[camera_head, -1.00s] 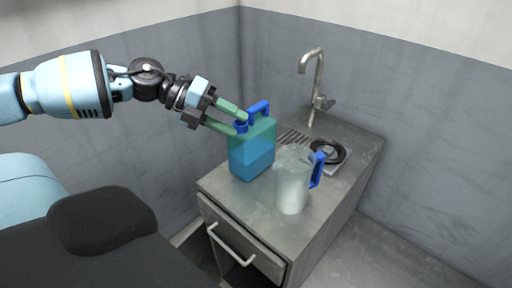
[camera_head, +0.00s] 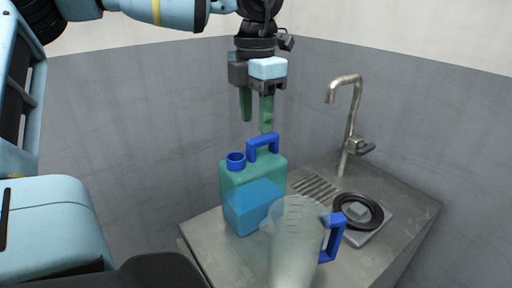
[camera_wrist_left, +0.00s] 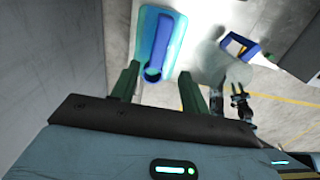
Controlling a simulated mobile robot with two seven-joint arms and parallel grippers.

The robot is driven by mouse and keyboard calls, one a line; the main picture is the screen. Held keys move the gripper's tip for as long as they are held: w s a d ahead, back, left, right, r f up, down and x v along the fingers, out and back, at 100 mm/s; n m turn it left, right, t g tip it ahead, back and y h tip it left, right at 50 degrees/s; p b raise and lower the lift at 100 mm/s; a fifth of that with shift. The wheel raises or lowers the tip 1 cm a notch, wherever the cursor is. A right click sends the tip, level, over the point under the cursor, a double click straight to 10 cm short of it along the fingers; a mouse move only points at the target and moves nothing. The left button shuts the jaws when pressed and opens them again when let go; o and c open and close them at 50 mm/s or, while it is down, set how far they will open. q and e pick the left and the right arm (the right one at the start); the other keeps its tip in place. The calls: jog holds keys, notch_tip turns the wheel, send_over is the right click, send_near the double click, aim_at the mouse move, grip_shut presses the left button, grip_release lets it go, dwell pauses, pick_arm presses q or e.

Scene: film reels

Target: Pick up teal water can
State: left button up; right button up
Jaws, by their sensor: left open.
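The teal water can (camera_head: 252,192) stands upright on the steel counter, with a blue handle (camera_head: 263,146) on top and a blue cap at its left. Blue liquid shows in its lower part. My left gripper (camera_head: 256,122) is open and empty, pointing down just above the handle, with its green fingertips apart from the can. In the left wrist view, the can (camera_wrist_left: 172,28) lies beyond the open fingers (camera_wrist_left: 158,92), with its blue handle running lengthwise. My right gripper is not in the head view.
A clear pitcher (camera_head: 295,240) with a blue handle (camera_head: 333,238) stands close to the can's right. A black ring-shaped object (camera_head: 358,211) lies by the sink, below a metal faucet (camera_head: 351,120). Walls close in the counter (camera_head: 205,235) behind.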

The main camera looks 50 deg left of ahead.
aim_at(253, 140)
pick_arm(q)
notch_tip(253, 140, down, 2)
jog(key=shift+f, duration=0.1)
jog(key=shift+s+a+f, duration=0.1)
jog(key=shift+a+f, duration=0.05)
jog(key=shift+f, duration=1.1)
jog(key=shift+a+f, duration=0.1)
jog(key=shift+f, duration=1.15)
grip_shut()
jog(key=shift+r, duration=0.1)
